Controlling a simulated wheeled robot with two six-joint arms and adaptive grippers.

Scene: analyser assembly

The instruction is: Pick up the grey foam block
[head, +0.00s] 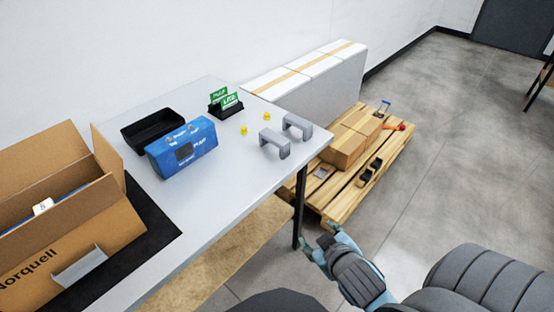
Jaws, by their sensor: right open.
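Two grey foam blocks, each bent like a bracket, stand on the white table (222,180) near its right edge. The nearer grey foam block (275,143) is a little left of the farther grey foam block (297,127). My right gripper (320,241) is low at the bottom centre, beyond the table's right edge and well apart from both blocks. It is open, with nothing seen between its fingers. My left gripper is not in the picture.
An open cardboard box (60,255) stands on a black mat at the left. A blue pack (181,150), a black tray (150,130), green cards (228,101) and small yellow pieces (244,131) are on the table. A wooden pallet (345,195) with cartons lies on the floor to the right.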

